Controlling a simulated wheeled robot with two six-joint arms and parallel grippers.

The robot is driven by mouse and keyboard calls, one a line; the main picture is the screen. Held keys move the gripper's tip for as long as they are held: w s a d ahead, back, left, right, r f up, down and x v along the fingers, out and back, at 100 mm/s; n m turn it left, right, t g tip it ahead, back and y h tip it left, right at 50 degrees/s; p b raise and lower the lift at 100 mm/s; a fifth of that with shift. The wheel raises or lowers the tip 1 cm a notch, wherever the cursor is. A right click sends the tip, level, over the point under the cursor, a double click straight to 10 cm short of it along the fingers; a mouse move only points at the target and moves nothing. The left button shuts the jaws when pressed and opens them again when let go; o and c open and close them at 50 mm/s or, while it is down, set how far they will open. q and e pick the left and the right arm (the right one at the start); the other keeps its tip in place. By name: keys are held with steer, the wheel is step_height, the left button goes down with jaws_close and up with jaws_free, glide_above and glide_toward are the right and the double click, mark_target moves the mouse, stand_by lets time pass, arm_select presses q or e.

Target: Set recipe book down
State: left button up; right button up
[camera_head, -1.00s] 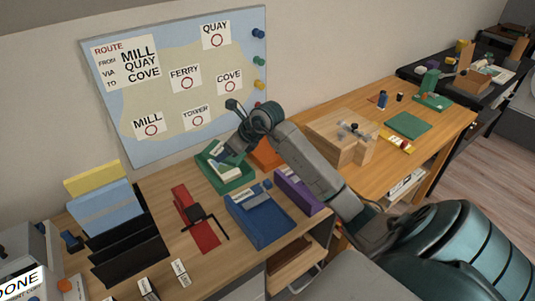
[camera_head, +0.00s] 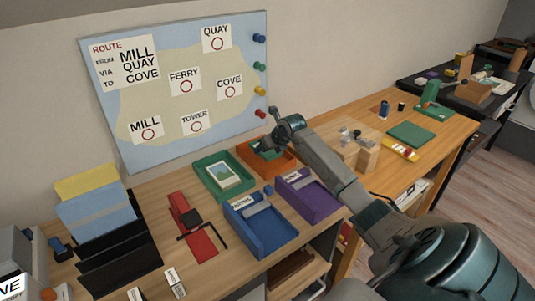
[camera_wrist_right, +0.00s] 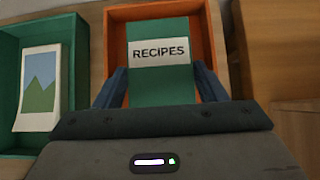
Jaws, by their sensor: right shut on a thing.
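The recipe book (camera_wrist_right: 160,74), green with a white RECIPES label, lies between the fingers of my right gripper (camera_wrist_right: 161,86). The book is over or in the orange tray (camera_wrist_right: 117,30); I cannot tell whether it touches the tray floor. In the head view, my right gripper (camera_head: 272,143) reaches down at the orange tray (camera_head: 285,168), and the book is mostly hidden there. My right gripper is shut on the book. My left gripper is not in view.
A green tray (camera_head: 203,187) holding a picture card (camera_head: 223,176) stands just left of the orange tray. Blue (camera_head: 272,238) and purple (camera_head: 320,204) trays stand in front. The map board (camera_head: 185,90) is behind.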

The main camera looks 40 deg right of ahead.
mark_target(268, 153)
step_height(268, 153, down, 3)
steer(key=shift+f, duration=0.2)
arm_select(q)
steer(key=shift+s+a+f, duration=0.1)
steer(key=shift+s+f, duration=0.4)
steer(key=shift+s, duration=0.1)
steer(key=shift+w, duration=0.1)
arm_select(e)
steer(key=o, duration=1.1)
steer(key=shift+f, duration=0.1)
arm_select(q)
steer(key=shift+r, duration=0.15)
arm_select(e)
steer(key=shift+r, duration=0.2)
